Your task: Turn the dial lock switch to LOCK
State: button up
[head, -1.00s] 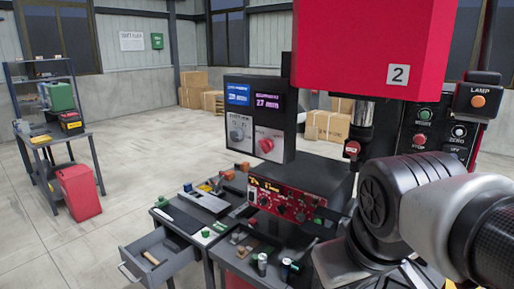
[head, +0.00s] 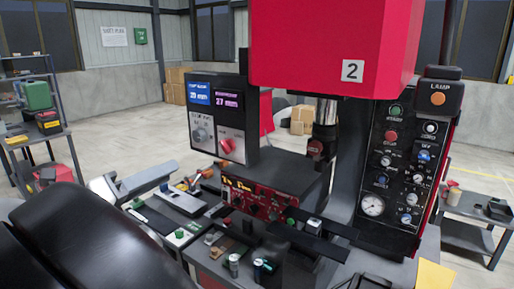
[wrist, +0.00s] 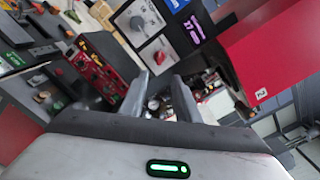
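My gripper (wrist: 160,82) is open and empty in the wrist view, its two fingers apart in the air, touching nothing I can see. I cannot make out a LOCK label, so which control is the dial lock switch is unclear. The light panel under the two displays has a grey knob (head: 202,134) and a red knob (head: 226,146). In the wrist view the grey knob (wrist: 137,22) and red knob (wrist: 160,57) lie beyond the fingertips. The black panel (head: 398,185) at right bears several small knobs and buttons, including a blue switch (head: 424,155).
A red machine head (head: 300,60) marked 2 hangs over the middle. A red control box (head: 255,197) with small knobs sits below the displays. Small parts crowd the bench beneath. A shelf (head: 40,120) stands at left and a grey cart (head: 480,225) at right.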

aim_at(222, 146)
jog(key=p+x, duration=0.1)
jog(key=x, duration=1.6)
jog(key=shift+w, duration=0.2)
grip_shut()
